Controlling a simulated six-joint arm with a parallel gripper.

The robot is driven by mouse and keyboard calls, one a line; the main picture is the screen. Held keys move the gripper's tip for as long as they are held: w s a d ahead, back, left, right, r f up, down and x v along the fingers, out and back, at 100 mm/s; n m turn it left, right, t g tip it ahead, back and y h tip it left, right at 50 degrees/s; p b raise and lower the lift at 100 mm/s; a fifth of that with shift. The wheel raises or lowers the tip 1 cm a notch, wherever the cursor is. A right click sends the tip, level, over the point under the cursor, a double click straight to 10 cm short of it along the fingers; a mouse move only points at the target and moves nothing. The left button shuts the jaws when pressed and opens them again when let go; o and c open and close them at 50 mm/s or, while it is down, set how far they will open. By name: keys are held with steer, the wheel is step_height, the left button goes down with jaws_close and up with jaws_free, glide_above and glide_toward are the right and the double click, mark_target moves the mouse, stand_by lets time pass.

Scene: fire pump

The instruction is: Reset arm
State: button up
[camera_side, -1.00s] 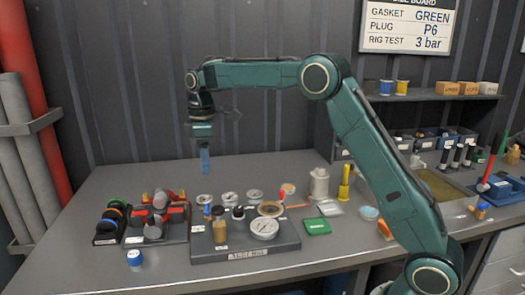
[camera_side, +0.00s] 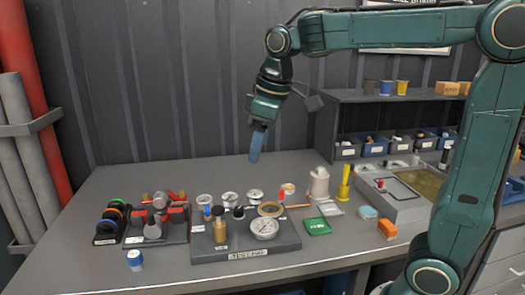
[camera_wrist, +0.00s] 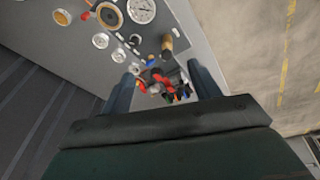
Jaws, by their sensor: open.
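My gripper (camera_side: 256,146) hangs in the air above the back middle of the bench, tilted, with its blue fingers pointing down. In the wrist view my gripper (camera_wrist: 162,88) shows two fingers spread apart with nothing between them. The fingers are well above the bench and touch nothing. The test rig plate (camera_side: 285,246) lies below, bearing a round gauge (camera_side: 264,229), a brown bottle-like part (camera_side: 220,230) and small fittings. The gauge also shows at the top of the wrist view (camera_wrist: 141,10).
A dark rack with red parts (camera_side: 172,232) stands at left beside several coloured rings (camera_side: 112,222). A white bottle (camera_side: 319,184), yellow tool (camera_side: 345,182) and green box (camera_side: 317,226) stand right of centre. A shelf with bins (camera_side: 400,95) and a grey tray (camera_side: 400,205) are at right.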

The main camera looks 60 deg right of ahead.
steer(key=s+f+m+t, duration=0.1)
steer(key=s+f+m, duration=0.1)
steer(key=s, duration=0.7)
steer(key=s+f+m+t, duration=0.1)
steer(key=s+f, duration=0.3)
steer(key=s, duration=0.5)
steer(key=shift+a+m+t, duration=0.3)
steer(key=shift+a+m, duration=0.15)
steer(key=shift+m, duration=0.25)
stand_by(1.8)
